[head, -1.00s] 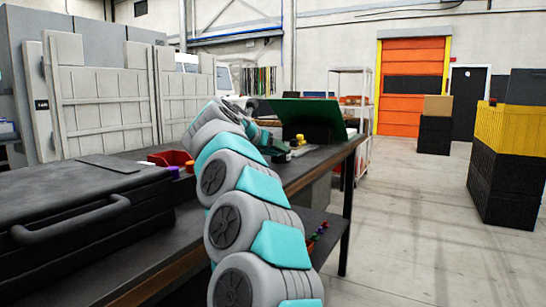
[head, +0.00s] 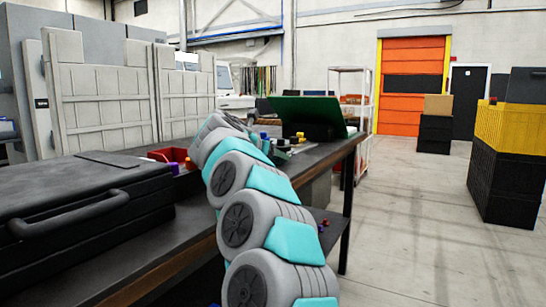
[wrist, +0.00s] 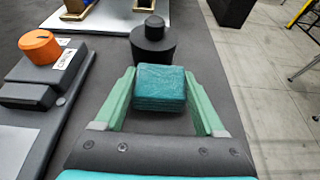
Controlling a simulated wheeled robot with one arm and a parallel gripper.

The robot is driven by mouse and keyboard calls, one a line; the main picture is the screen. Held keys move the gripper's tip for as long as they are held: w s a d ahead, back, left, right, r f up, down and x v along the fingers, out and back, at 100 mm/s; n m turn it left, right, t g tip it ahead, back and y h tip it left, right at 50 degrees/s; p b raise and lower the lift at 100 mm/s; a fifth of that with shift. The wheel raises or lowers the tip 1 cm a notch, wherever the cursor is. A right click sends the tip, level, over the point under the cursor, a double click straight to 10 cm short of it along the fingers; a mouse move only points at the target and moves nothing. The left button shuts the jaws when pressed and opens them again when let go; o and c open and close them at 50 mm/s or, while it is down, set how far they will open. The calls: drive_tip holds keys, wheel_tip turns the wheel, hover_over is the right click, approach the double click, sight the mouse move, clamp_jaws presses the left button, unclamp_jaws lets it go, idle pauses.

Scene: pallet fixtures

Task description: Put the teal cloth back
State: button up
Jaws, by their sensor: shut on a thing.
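The teal cloth (wrist: 160,85) is a folded, thick square block in the middle of the wrist view. My gripper (wrist: 160,78) has its two pale green fingers on the left and right sides of the cloth and is shut on it. The cloth is over the dark table top; whether it touches the table I cannot tell. A black round weight-like piece with a knob (wrist: 153,42) stands just beyond the cloth. In the head view my arm hides the gripper and the cloth.
An orange knob (wrist: 38,45) on a black block is at the left. A white plate (wrist: 105,17) with brass-coloured fixtures lies at the far left. The table's right edge is close, with open floor beyond. A black case (head: 80,205) and red bin (head: 168,156) share the table.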

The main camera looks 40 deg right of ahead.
drive_tip(key=o, duration=1.3)
drive_tip(key=shift+f, duration=0.1)
drive_tip(key=shift+r, duration=0.25)
drive_tip(key=b+v, duration=0.1)
drive_tip(key=v, duration=1)
drive_tip(key=shift+a, duration=0.15)
drive_tip(key=shift+s+a, duration=0.2)
drive_tip(key=shift+a, duration=0.05)
